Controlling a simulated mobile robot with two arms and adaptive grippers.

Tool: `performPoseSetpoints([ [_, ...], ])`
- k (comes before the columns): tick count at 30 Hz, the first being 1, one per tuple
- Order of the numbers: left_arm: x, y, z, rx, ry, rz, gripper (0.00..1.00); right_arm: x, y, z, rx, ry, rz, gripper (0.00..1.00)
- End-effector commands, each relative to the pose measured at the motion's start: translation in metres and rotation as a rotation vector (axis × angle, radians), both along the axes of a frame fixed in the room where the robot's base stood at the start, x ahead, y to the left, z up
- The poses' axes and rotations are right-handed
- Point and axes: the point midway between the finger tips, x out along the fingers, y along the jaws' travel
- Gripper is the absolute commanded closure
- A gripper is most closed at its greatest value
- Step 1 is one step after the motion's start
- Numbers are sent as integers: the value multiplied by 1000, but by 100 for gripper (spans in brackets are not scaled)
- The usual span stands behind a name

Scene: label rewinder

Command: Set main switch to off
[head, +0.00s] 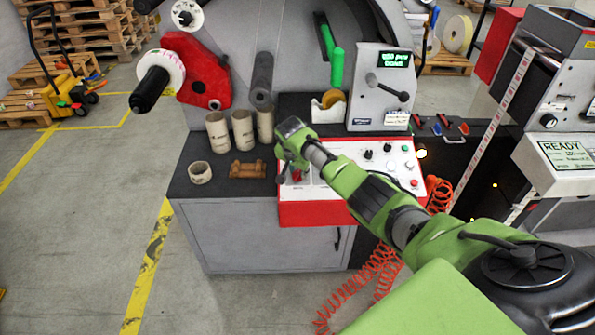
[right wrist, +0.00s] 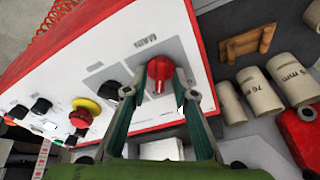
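The main switch is a red rotary knob (right wrist: 159,70) on a grey plate marked MAIN, at the end of the white and red control panel (head: 340,160). In the right wrist view my right gripper (right wrist: 158,85) has one finger on each side of the knob. The fingers are apart, and I cannot tell whether they touch it. In the head view the right gripper (head: 288,168) is over the panel's left end and hides most of the knob. My left gripper is not in view.
A red mushroom button (right wrist: 80,117) on a yellow base and several black knobs share the panel. Cardboard cores (head: 242,130) and a wooden block (head: 248,169) stand left of the panel. A grey box with a lever (head: 388,88) stands behind it.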

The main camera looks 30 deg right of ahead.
Motion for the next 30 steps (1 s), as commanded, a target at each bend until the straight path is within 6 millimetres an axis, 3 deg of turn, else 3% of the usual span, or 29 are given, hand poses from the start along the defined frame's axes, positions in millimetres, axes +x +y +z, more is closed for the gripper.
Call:
performPoseSetpoints([
  [9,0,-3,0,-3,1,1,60,1,0,-1,1,-2,1,74],
  [10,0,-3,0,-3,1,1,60,1,0,-1,1,-2,1,77],
  [13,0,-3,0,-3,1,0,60,1,0,-1,0,-1,0,100],
  [30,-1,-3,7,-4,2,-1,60,0,0,0,-22,14,101,100],
])
